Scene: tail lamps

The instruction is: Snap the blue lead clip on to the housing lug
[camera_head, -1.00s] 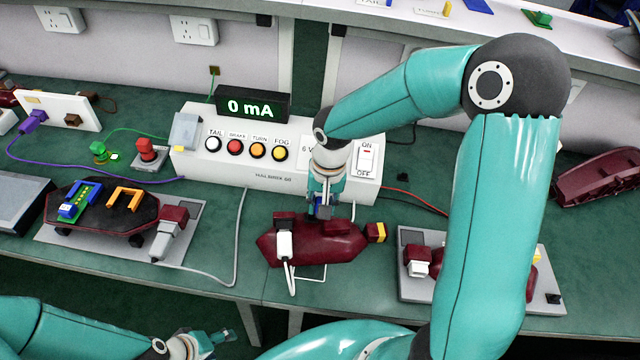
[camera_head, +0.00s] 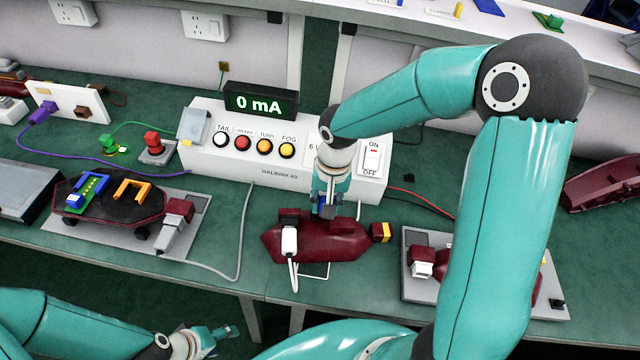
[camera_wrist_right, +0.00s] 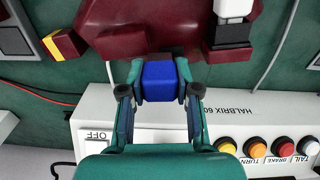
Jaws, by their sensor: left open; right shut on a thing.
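The dark red housing (camera_head: 330,243) lies on the green bench in front of the white test box. My right gripper (camera_head: 327,208) reaches down at the housing's far edge. It is shut on the blue lead clip, which shows between the fingers in the right wrist view (camera_wrist_right: 160,82). There the clip's far end is right by a dark red raised block on the housing (camera_wrist_right: 118,44); I cannot tell whether they touch. The lug itself I cannot make out clearly. My left gripper (camera_head: 212,340) is open and empty, low at the front, away from the housing.
A white plug with a lead (camera_head: 290,242) sits on the housing's left part. The test box (camera_head: 250,160) stands close behind. Grey trays flank the housing, the right one (camera_head: 415,290) partly behind my arm.

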